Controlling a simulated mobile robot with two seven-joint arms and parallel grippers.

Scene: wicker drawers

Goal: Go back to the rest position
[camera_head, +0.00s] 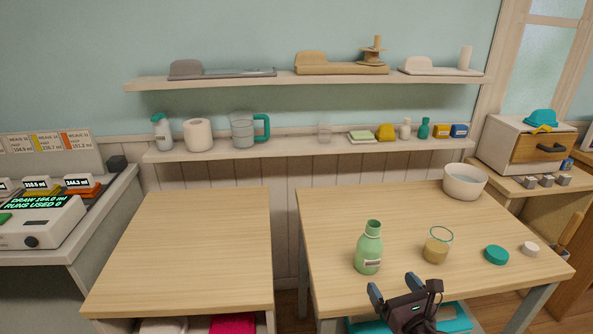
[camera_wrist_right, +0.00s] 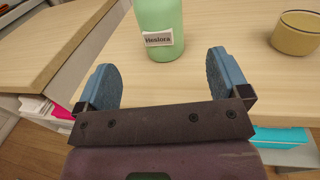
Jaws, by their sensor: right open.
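My right gripper (camera_head: 393,287) is open and empty at the front edge of the right table (camera_head: 330,215). Its two blue fingers show spread apart in the right wrist view (camera_wrist_right: 160,85), with nothing between them. A green bottle (camera_head: 369,252) with a white label stands upright on that table, just beyond the fingers and apart from them; it also shows in the right wrist view (camera_wrist_right: 160,18). A glass (camera_head: 437,247) with a tan content stands to its right. My left gripper is not in view.
A teal lid (camera_head: 496,255), a white cap (camera_head: 529,249) and a white bowl (camera_head: 463,182) are on the right table. The left table (camera_head: 185,240) is bare. Wall shelves (camera_head: 235,151) hold several items. A wicker-fronted drawer unit (camera_head: 505,140) stands at right, a dispenser (camera_head: 45,220) at left.

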